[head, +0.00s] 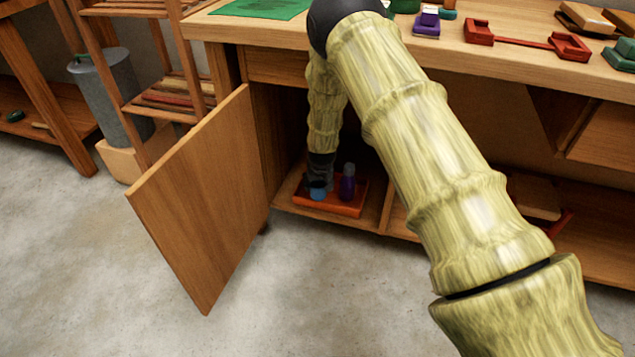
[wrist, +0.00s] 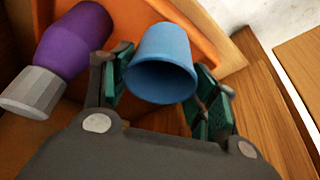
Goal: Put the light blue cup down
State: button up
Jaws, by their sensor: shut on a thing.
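The light blue cup (head: 318,193) is inside the low open cabinet compartment, at the left part of an orange-red tray (head: 345,209). My gripper (head: 320,172) reaches down over it from above. In the wrist view, my gripper (wrist: 164,76) is shut on the cup (wrist: 160,50), with one green-padded finger on each side. The cup's open mouth faces the wrist camera. The tray (wrist: 207,22) shows behind and below the cup. I cannot tell whether the cup's base touches the tray.
A purple bottle with a grey cap (wrist: 75,45) stands close left of the cup in the wrist view; in the head view the bottle (head: 347,188) is right of it. The open cabinet door (head: 205,200) juts out at left. The worktop (head: 300,35) lies above.

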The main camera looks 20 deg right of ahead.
jog(key=shift+w+d+f+b, duration=0.25)
jog(key=shift+w+f+b, duration=0.45)
jog(key=shift+w, duration=0.45)
jog(key=shift+w+d+f+b, duration=0.2)
jog(key=shift+w+f+b, duration=0.5)
jog(key=shift+w, duration=0.45)
jog(key=shift+w+d+f+b, duration=0.25)
jog(key=shift+w+f+b, duration=0.4)
jog(key=shift+w, duration=0.5)
jog(key=shift+f, duration=0.15)
jog(key=o, duration=1)
jog(key=shift+s+r+p, duration=0.15)
jog(key=shift+r+p, duration=0.25)
jog(key=shift+r, duration=0.1)
jog(key=p+v, duration=0.5)
jog(key=v, duration=0.1)
jog(key=shift+s+a+r, duration=0.1)
jog(key=shift+a+r, duration=0.1)
jog(key=shift+r, duration=0.15)
